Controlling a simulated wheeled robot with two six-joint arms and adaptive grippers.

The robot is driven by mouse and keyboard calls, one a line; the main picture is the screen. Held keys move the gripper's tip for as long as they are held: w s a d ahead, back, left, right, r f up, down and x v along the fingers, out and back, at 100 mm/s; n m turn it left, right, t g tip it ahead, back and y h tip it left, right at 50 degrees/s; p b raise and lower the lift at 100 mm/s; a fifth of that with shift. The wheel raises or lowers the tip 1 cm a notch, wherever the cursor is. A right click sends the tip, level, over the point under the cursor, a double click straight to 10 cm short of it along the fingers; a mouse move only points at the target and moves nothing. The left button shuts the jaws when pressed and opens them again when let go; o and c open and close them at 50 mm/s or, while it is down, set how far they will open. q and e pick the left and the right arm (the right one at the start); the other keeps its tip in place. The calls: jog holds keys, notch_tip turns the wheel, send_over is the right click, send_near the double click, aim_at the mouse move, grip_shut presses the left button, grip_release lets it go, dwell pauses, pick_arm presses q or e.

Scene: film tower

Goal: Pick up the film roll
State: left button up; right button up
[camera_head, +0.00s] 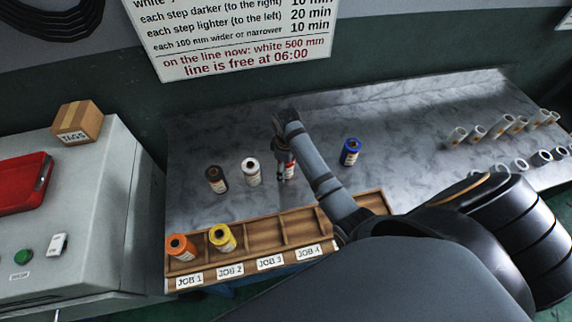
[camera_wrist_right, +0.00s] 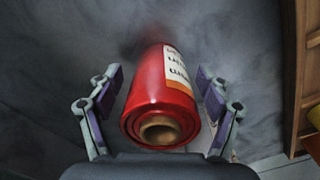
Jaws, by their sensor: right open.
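A red film roll (camera_wrist_right: 160,95) with a white label stands between the fingers of my right gripper (camera_wrist_right: 159,75) in the right wrist view. The fingers are open on either side of it, with a small gap showing at each side. In the head view the red roll (camera_head: 290,172) stands on the metal bench, partly hidden by my right gripper (camera_head: 284,160). Other film rolls on the bench are black (camera_head: 217,180), white (camera_head: 251,172) and blue (camera_head: 350,152). My left gripper is not in view.
A wooden rack (camera_head: 259,225) with slots labelled JOB 1 to JOB 4 lies along the bench's front edge. An orange roll (camera_head: 181,247) is in JOB 1 and a yellow roll (camera_head: 222,238) in JOB 2. A grey cabinet (camera_head: 110,185) is at left.

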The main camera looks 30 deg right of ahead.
jog(key=c, duration=1.4)
jog(key=shift+o, duration=0.2)
jog(key=shift+r, duration=0.1)
